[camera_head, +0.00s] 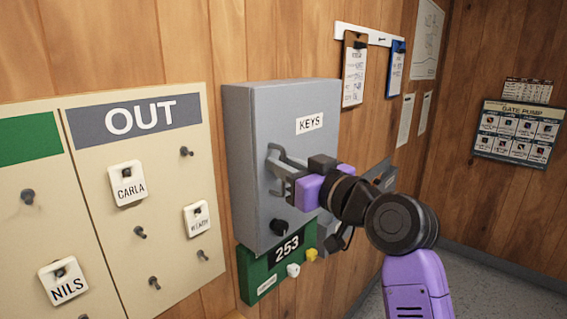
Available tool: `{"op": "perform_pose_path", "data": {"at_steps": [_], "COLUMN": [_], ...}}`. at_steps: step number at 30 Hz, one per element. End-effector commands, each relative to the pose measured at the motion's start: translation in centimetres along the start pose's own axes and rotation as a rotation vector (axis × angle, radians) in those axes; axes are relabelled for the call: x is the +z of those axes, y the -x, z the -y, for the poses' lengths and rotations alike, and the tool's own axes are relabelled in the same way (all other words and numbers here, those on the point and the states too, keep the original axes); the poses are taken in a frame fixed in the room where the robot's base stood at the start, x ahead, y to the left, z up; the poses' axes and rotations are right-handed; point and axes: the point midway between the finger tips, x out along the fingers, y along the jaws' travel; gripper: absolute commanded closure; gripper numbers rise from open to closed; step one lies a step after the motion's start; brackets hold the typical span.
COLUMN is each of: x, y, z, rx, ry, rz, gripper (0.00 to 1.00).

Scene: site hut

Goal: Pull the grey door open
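The grey door (290,101) is the front of a wall-mounted grey box and carries a white KEYS label. It looks shut, with no gap showing along its visible edges. My gripper (283,172) is at the handle, coming from the right. Its fingers and the handle overlap in the picture, so I cannot tell whether they are closed on it. My purple and black wrist hides the door's right middle part.
A cream OUT board (165,245) with pegs and name tags is on the wall to the left. A green 253 unit (262,275) is just below the box. Clipboards (355,75) hang at upper right. Grey floor (480,285) shows clear at lower right.

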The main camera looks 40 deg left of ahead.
Motion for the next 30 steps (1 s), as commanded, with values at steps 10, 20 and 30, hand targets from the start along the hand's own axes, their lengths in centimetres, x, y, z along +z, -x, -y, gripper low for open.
{"op": "perform_pose_path", "data": {"at_steps": [10, 20, 30], "x": [0.01, 0.01, 0.02], "y": [0.02, 0.03, 0.03], "z": [0.02, 0.02, 0.03], "rx": [0.0, 0.0, 0.0], "ry": [0.0, 0.0, 0.0], "rz": [0.0, 0.0, 0.0], "gripper": [1.0, 1.0, 1.0]}}
